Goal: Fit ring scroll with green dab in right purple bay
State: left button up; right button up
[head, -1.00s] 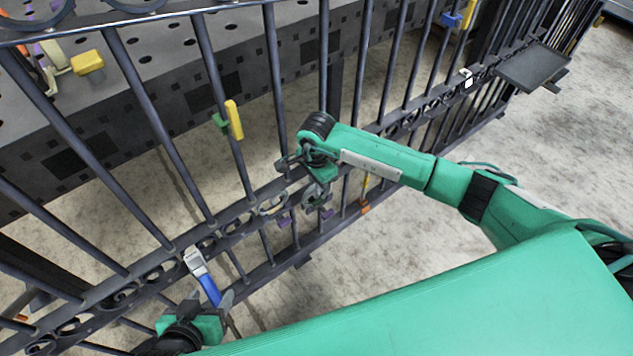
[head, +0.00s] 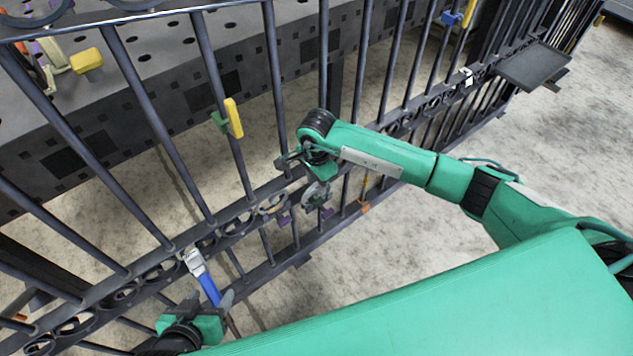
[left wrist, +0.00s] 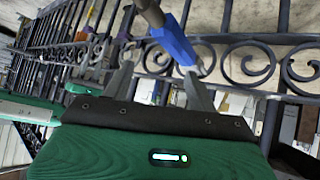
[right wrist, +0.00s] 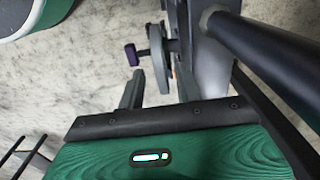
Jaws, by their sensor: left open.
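A grey ring-shaped scroll (head: 316,194) hangs just below my right gripper (head: 300,158), in front of the gate's lower rail. In the right wrist view the scroll (right wrist: 158,60) shows nearly edge-on between the fingers of my right gripper (right wrist: 162,85); I cannot tell whether they grip it. No green dab can be made out on it. Purple markers (head: 284,221) sit on the rail beside it, and one also shows in the right wrist view (right wrist: 131,54).
The dark gate (head: 165,135) crosses the view, its lower band filled with scrolls and rings. A yellow-green clamp (head: 230,120) is on one bar, and an orange tag (head: 364,207) hangs right of the purple markers. A dark tray (head: 533,65) juts out at far right.

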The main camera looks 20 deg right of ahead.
pick_arm(q)
jog(key=shift+r+p, duration=0.8)
jog(key=shift+r, duration=0.15)
pick_arm(e)
notch_tip(320, 180, up, 13)
jog(key=shift+f, duration=0.1)
